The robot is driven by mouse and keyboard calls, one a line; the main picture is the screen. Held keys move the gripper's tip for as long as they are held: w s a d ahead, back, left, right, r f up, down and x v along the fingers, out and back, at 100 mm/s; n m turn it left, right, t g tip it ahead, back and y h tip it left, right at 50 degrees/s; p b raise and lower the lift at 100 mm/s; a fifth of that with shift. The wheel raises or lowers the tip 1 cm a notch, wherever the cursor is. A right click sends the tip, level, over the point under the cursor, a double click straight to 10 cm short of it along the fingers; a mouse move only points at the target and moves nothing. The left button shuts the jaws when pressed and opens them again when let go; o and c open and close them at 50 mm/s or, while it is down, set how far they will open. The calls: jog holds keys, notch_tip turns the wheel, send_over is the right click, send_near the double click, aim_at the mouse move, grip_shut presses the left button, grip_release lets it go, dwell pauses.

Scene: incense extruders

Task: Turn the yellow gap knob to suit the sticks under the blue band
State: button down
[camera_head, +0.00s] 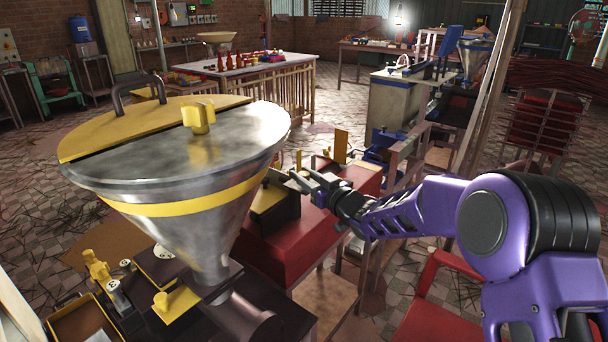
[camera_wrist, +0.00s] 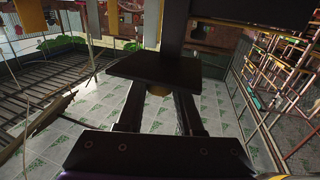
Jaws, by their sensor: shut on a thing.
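My gripper (camera_head: 306,185) is at the dark box with yellow faces (camera_head: 270,207) on the red machine, right of the big hopper. In the wrist view, its fingers (camera_wrist: 158,108) are closed in under a dark plate (camera_wrist: 155,67). A small yellow-brown piece (camera_wrist: 157,90) shows between them, mostly hidden; it looks like the yellow gap knob. Its pointer and any scale cannot be made out. The hopper carries a yellow band (camera_head: 190,205). I cannot make out a blue band with sticks under it.
The steel hopper (camera_head: 215,235) with a yellow half lid (camera_head: 140,125) stands close on the left. The red machine (camera_head: 305,240) lies under my gripper, with an upright yellow plate (camera_head: 341,146) behind. A red chair (camera_head: 430,305) is at lower right. A white table (camera_head: 240,67) stands farther back.

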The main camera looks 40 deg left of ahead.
jog(key=n+g+p, duration=0.3)
jog(key=g, duration=0.1)
jog(key=shift+w+r+g, duration=0.1)
jog(key=shift+r+g, duration=0.05)
jog(key=shift+g, duration=0.15)
jog(key=n+g, duration=0.2)
jog(key=shift+f+g, duration=0.2)
jog(key=shift+g, duration=0.2)
jog(key=shift+n+g+h, duration=0.3)
jog(key=shift+n+g, duration=0.2)
jog(key=shift+g, duration=0.4)
jog(key=shift+n+g, duration=0.4)
jog(key=shift+g, duration=0.2)
jog(key=c, duration=0.5)
grip_release()
jog(key=shift+c, duration=0.2)
jog(key=v, duration=1.7)
jog(key=shift+d+r, duration=0.2)
jog(key=shift+r, duration=0.15)
